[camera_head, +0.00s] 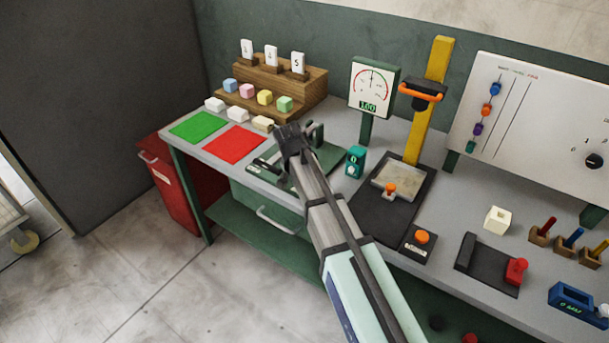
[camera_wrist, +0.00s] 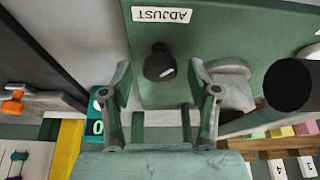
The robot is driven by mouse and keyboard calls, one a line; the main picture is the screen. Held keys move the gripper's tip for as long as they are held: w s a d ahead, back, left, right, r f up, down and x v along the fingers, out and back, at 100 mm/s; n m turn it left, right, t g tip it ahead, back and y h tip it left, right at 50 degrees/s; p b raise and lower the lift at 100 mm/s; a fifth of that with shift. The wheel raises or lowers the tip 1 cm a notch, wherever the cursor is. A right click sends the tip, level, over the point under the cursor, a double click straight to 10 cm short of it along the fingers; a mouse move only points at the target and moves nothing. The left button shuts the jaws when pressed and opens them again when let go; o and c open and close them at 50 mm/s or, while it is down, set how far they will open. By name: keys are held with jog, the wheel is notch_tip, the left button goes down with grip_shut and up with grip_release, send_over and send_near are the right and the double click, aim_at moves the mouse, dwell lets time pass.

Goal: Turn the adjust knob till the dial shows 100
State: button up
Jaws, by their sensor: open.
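In the wrist view the black adjust knob (camera_wrist: 158,64) stands on a green panel (camera_wrist: 225,30) beside a white label reading ADJUST (camera_wrist: 161,15). My gripper (camera_wrist: 160,82) is open, with one finger on each side of the knob's near side and a visible gap to each. I cannot tell how deep the fingers reach. In the head view my gripper (camera_head: 303,138) is over the green device (camera_head: 328,160) on the bench, and the knob is hidden. The dial (camera_head: 372,84) stands behind to the right. Its needle points about straight up, and its green window seems to read 100.
Green (camera_head: 200,128) and red (camera_head: 235,145) mats lie left on the bench. A wooden stepped stand (camera_head: 290,85) stands behind. A teal box (camera_head: 355,162) and a press with a yellow column (camera_head: 427,120) are right of my gripper. A dark round part (camera_wrist: 289,84) shows in the wrist view.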

jog(key=v, duration=1.2)
